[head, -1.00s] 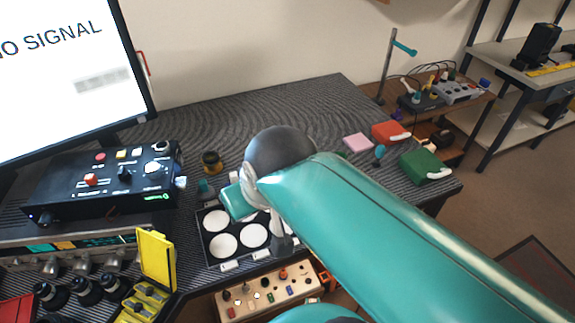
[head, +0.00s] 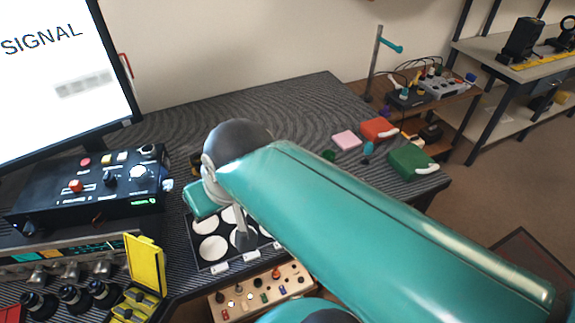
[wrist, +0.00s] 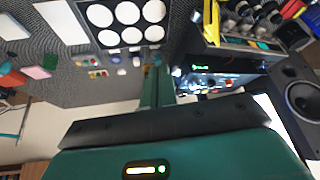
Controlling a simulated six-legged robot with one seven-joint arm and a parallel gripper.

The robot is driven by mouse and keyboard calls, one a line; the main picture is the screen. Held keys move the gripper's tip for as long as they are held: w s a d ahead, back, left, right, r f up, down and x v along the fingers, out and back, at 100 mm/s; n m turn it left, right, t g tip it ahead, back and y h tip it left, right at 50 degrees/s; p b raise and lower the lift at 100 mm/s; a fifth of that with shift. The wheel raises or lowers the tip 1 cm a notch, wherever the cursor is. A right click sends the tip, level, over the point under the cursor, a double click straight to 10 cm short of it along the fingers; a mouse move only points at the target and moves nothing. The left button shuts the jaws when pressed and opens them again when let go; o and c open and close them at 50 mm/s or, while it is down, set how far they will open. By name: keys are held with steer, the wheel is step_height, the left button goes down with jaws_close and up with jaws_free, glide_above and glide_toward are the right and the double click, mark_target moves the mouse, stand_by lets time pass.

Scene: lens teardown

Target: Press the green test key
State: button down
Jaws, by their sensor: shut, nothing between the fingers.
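A black control box (head: 85,195) stands on the bench at left in the head view, with red, yellow and white buttons on top. A small green light (head: 143,203) glows on its front right. In the wrist view, a green glow (wrist: 200,68) shows on a dark box beyond my fingers. I cannot tell which green part is the test key. My gripper (wrist: 156,66) is shut and empty in the wrist view, apart from the green glow. In the head view my arm crosses the tray area and largely hides the fingers.
A dark tray with white discs (head: 213,248) lies under my arm. A wooden board (head: 240,300) with small parts is in front of it. An open yellow case (head: 144,262) stands at lower left. A monitor (head: 60,75) rises behind the control box. The bench's back middle is clear.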

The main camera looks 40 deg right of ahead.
steer(key=w+d+f+m+t+y, duration=0.1)
steer(key=w+d+f+m, duration=0.2)
steer(key=w+d+m, duration=0.5)
steer(key=w+d+f+m+t+y, duration=0.15)
steer(key=w+d+m, duration=0.3)
steer(key=w, duration=0.65)
steer(key=w+d+f+m+h, duration=0.1)
steer(key=d+f+m+h, duration=0.1)
steer(key=d+f+m, duration=0.5)
steer(key=w+d+f+m+t+h, duration=0.1)
steer(key=d+f+m, duration=0.6)
steer(key=d, duration=1)
step_height(320, 180, down, 2)
steer(key=shift+w+d+m+h, duration=0.2)
steer(key=shift+w+m+h, duration=0.15)
steer(key=shift+w, duration=0.35)
steer(key=shift+f, duration=0.1)
steer(key=shift+f, duration=4.3)
steer(key=shift+f, duration=0.1)
steer(key=shift+f, duration=0.3)
